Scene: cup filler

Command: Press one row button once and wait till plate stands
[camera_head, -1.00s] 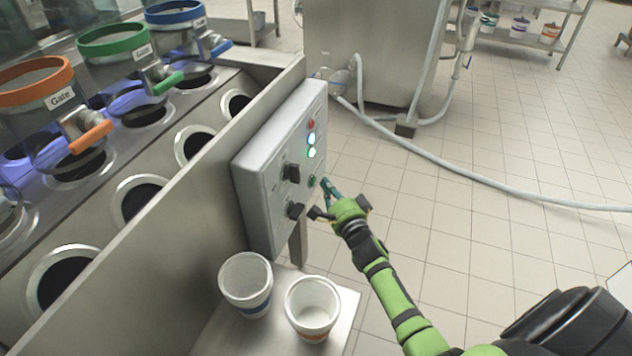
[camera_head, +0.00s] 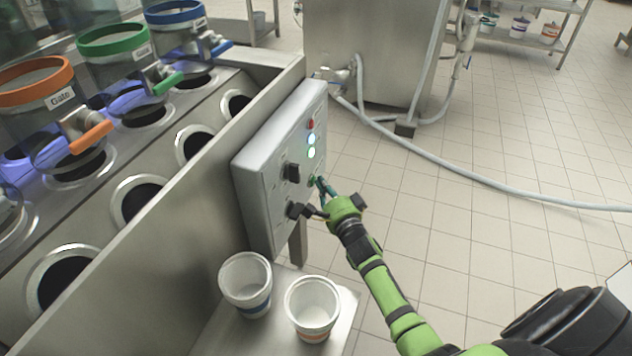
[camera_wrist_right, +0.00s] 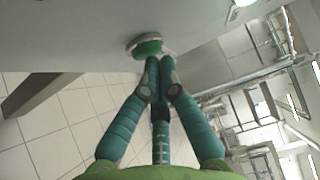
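The grey control box (camera_head: 262,190) hangs on the side of the steel filler. It has a red button (camera_head: 311,124), lit lamps below it (camera_head: 311,145), black knobs (camera_head: 291,172) and a green button (camera_head: 312,181) low on its right edge. My right gripper (camera_head: 319,182) has its fingertips at that green button. In the right wrist view the fingers (camera_wrist_right: 160,66) are closed together with nothing between them, tips at the green button's rim (camera_wrist_right: 147,46); I cannot tell whether it is pressed in. The plate cannot be made out for certain. My left gripper is out of view.
Two white cups, one blue-banded (camera_head: 246,283) and one orange-banded (camera_head: 312,308), stand on a small steel shelf (camera_head: 345,310) below the box. Clear hoppers with orange (camera_head: 36,90), green and blue rims stand at the left. A pale hose (camera_head: 470,178) crosses the floor.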

